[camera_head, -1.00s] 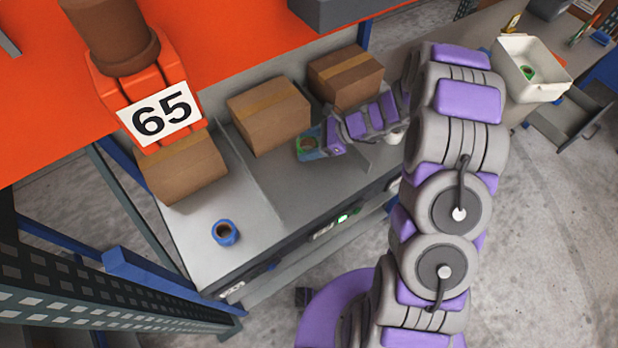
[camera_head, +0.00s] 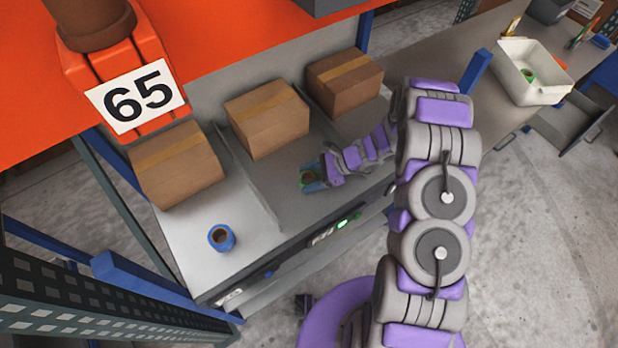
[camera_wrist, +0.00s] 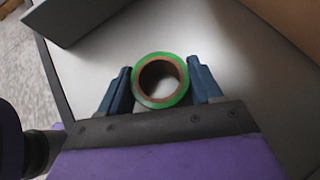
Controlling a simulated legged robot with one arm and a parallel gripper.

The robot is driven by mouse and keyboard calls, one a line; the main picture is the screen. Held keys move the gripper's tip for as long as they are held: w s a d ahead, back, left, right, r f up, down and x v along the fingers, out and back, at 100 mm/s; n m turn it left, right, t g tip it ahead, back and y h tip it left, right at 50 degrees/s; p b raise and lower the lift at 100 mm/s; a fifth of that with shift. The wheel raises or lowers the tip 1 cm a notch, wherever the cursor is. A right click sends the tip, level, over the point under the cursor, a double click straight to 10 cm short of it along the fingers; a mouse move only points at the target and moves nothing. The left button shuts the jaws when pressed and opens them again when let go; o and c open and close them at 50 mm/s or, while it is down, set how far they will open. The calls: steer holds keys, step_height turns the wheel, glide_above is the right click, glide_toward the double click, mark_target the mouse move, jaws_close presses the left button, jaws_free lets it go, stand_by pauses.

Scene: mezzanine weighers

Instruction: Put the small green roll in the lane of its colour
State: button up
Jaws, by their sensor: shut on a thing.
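The small green roll (camera_wrist: 160,103) is a ring with a brown core. It sits between the two blue fingers of my gripper (camera_wrist: 160,72), which is shut on it. In the head view, my gripper (camera_head: 312,180) and the green roll (camera_head: 308,177) are over the middle lane (camera_head: 275,180) of the grey bench, in front of a brown box. I cannot tell whether the roll touches the surface. A blue roll (camera_head: 221,238) stands in the left lane (camera_head: 190,245). No lane colour marking is clear to me.
Brown boxes stand at the back of the lanes: left (camera_head: 177,165), middle (camera_head: 267,118) and right (camera_head: 344,80). A thin divider (camera_head: 255,200) separates left and middle lanes. A white bin (camera_head: 545,92) at right holds another green roll (camera_head: 528,76). An orange shelf (camera_head: 220,35) overhangs the back.

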steer(key=shift+d, duration=0.4)
steer(key=o, duration=1.1)
steer(key=shift+a, duration=0.45)
steer(key=shift+d, duration=0.15)
